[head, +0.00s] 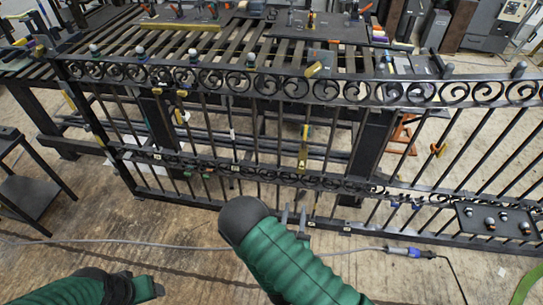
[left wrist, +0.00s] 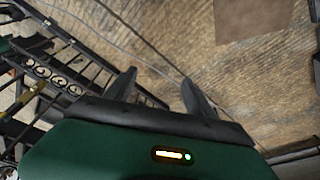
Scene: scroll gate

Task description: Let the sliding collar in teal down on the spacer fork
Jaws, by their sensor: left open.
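The black scroll gate (head: 250,130) spans the head view. A small green-teal piece (head: 207,175) sits on its lower rail, left of centre; it is too small to tell whether this is the teal sliding collar. I cannot pick out the spacer fork with certainty. My right gripper (head: 294,213) is in front of the lower rail, its two dark fingers apart with nothing seen between them. My left gripper (head: 150,289) is low at the left, away from the gate. The left wrist view shows its fingers (left wrist: 158,80) open and empty over the floor.
A slatted work table (head: 240,47) with tools stands behind the gate. A dark side table (head: 35,190) is at the far left. A grey cable (head: 180,246) with a blue connector (head: 415,252) crosses the wooden floor. A dark plate with knobs (head: 495,222) is at the right.

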